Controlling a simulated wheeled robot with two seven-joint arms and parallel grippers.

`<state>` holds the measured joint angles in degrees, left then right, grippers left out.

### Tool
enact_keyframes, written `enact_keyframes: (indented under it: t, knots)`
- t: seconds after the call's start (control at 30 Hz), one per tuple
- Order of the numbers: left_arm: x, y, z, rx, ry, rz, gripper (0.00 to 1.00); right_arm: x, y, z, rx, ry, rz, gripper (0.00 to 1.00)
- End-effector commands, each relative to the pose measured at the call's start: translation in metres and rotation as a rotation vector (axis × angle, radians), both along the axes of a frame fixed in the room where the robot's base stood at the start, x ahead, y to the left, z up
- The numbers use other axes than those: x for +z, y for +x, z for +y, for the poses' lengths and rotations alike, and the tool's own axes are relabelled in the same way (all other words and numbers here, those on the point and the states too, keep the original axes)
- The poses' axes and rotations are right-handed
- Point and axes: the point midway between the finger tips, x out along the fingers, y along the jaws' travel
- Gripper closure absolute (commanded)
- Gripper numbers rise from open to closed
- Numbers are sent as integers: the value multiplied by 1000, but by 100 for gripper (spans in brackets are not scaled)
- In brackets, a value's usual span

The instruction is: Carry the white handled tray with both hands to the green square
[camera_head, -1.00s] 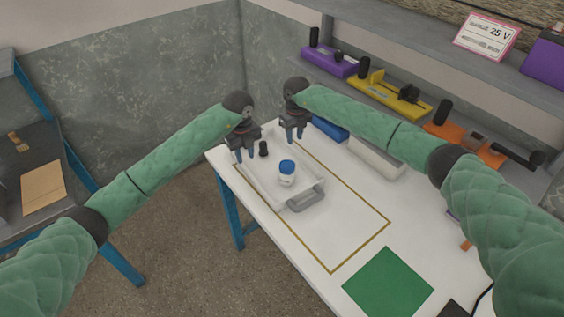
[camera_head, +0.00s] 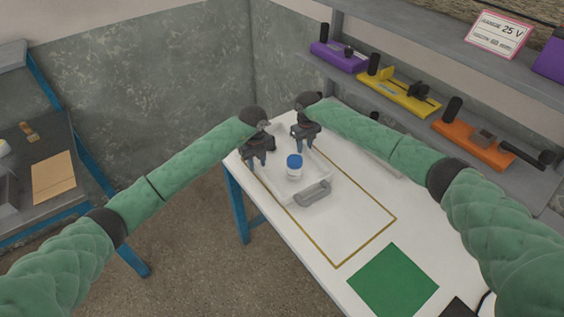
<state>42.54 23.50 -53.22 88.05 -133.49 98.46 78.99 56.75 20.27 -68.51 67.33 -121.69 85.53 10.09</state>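The white handled tray (camera_head: 279,187) rests on the white table, inside a gold rectangle outline. A grey handle (camera_head: 312,193) shows at its near end; its far end is partly hidden by my grippers. A white jar with a blue cap (camera_head: 294,168) stands in the tray. My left gripper (camera_head: 258,164) is at the tray's far left part, fingers apart and pointing down. My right gripper (camera_head: 303,147) is at its far right part, fingers also apart. I cannot tell whether either touches the tray. The green square (camera_head: 393,281) lies flat at the table's near part, with nothing on it.
The gold outline (camera_head: 368,241) has bare table between tray and green square. A dark item (camera_head: 457,307) lies beside the square. A grey shelf on the right holds purple (camera_head: 338,57), yellow (camera_head: 398,92) and orange (camera_head: 472,147) fixtures. A separate workbench (camera_head: 60,200) stands left.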

Motion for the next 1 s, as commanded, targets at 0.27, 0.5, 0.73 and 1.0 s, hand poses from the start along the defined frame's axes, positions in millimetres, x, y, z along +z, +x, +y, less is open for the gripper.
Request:
enact_keyframes:
  t: [0.27,0.5,0.73,1.0]
  knots:
    - [-6,0,0,0,-1,-1,70,-6,1,-1,-1,0,-1,70]
    - [-6,0,0,0,-1,-1,99,-6,0,-1,-1,0,-1,99]
    - [-6,0,0,0,0,-1,100,-6,0,-1,-1,0,-1,100]
    - [-3,0,0,0,0,-1,100,-3,1,-1,-1,0,-2,100]
